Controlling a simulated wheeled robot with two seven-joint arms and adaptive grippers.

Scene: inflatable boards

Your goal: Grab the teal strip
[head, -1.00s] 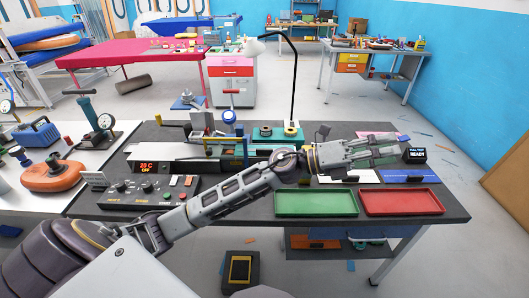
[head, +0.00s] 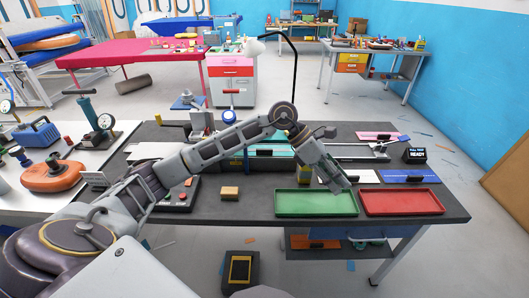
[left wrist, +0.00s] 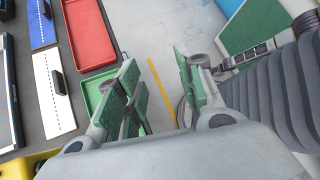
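A teal patch (head: 280,139), seemingly the strip, shows in the head view behind my left arm. The arm covers most of it, so I cannot tell its full shape or what it touches. My left gripper (head: 335,180) points down over the green tray (head: 290,205). In the left wrist view its green-padded fingers (left wrist: 158,88) stand apart with nothing between them. My right gripper is not in view.
A red tray (head: 402,203) lies right of the green one. Behind them are a white strip (head: 350,176), a blue strip (head: 400,176) and a pink strip (head: 375,136). A tan block (head: 230,193) sits left of the trays. A lamp post (head: 294,80) rises behind.

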